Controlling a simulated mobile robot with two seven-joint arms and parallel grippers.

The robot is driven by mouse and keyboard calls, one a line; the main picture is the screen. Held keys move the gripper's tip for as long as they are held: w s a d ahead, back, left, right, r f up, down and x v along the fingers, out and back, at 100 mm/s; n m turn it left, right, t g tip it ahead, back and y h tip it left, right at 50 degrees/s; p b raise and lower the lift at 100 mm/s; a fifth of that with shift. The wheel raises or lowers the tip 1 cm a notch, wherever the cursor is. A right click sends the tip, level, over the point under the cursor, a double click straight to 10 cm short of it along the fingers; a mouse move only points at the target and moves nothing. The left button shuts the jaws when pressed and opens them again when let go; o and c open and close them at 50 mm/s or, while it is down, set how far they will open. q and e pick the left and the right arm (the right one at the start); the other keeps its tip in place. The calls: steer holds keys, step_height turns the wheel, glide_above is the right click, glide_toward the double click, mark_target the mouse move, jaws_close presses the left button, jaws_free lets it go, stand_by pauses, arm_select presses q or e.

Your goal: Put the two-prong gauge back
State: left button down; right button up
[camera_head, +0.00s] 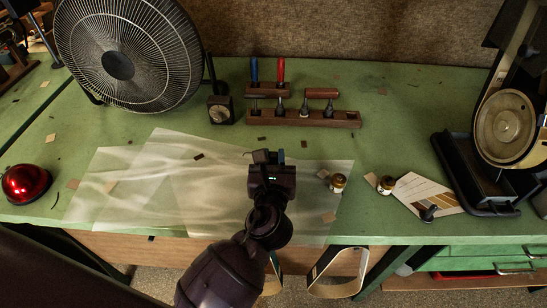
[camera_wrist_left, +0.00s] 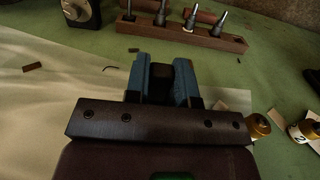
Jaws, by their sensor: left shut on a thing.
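My left gripper (camera_head: 268,157) is over the translucent sheets near the middle of the bench, in front of the wooden tool rack (camera_head: 342,119). In the left wrist view its blue fingertips (camera_wrist_left: 160,83) are shut on a small dark thing, which I take to be the two-prong gauge (camera_wrist_left: 160,87). Most of it is hidden between the fingers, and its prongs cannot be made out. The rack also shows ahead of the gripper in the left wrist view (camera_wrist_left: 228,41), with several tools standing in it. My right gripper is not in view.
A fan (camera_head: 120,65) and a small dark block with a dial (camera_head: 221,110) stand at the left. Two small bottles (camera_head: 338,182) (camera_head: 385,184), a colour card (camera_head: 425,192) and a black-based machine (camera_head: 475,175) are at the right. A red dome (camera_head: 27,184) is far left.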

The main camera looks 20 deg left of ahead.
arm_select(q)
steer(key=shift+f, duration=0.1)
steer(key=c, duration=1.1)
jaws_free()
steer(key=shift+o, duration=0.7)
steer(key=v, duration=1)
steer(key=shift+s+d, duration=0.1)
steer(key=shift+s, duration=0.25)
steer(key=shift+s+d, duration=0.1)
steer(key=shift+s, duration=0.5)
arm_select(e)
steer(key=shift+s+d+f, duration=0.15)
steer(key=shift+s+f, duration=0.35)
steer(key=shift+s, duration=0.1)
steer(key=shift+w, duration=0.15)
